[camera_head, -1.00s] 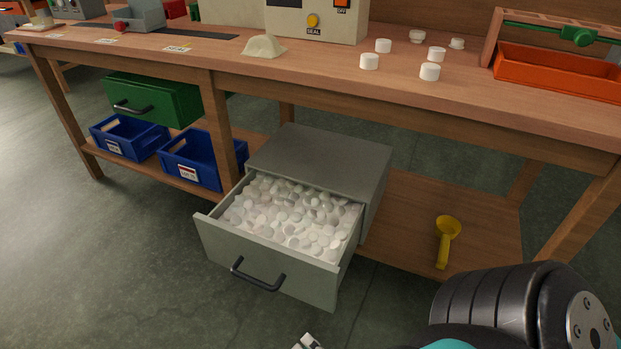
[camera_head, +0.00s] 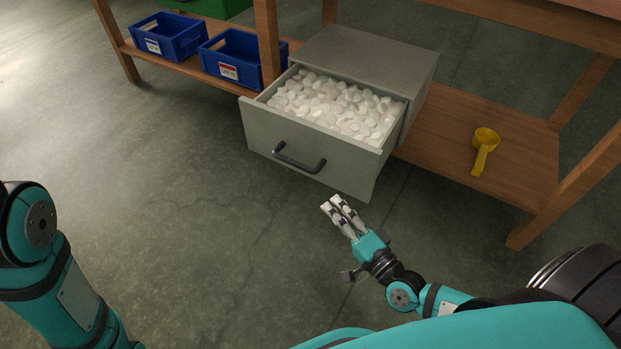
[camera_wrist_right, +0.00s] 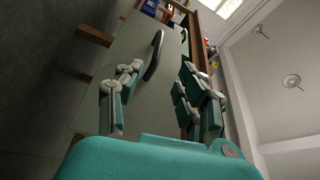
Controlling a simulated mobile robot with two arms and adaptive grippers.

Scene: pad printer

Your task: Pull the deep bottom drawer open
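The deep grey bottom drawer (camera_head: 312,154) stands pulled well out of its grey cabinet (camera_head: 372,58) and is full of small white caps (camera_head: 335,103). Its dark bar handle (camera_head: 298,158) is on the front face. My right gripper (camera_head: 335,203) is in front of the drawer, below and right of the handle, apart from it and empty. In the right wrist view its two fingers are spread (camera_wrist_right: 158,88), with the handle (camera_wrist_right: 154,54) ahead beyond them. My left arm shows at the left of the head view, but its gripper is out of the picture.
Blue bins (camera_head: 169,38) sit on the lower shelf left of the cabinet. A yellow scoop (camera_head: 484,148) lies on the shelf (camera_head: 520,165) to the right. A wooden bench leg (camera_head: 566,203) stands at the right. The floor before the drawer is clear.

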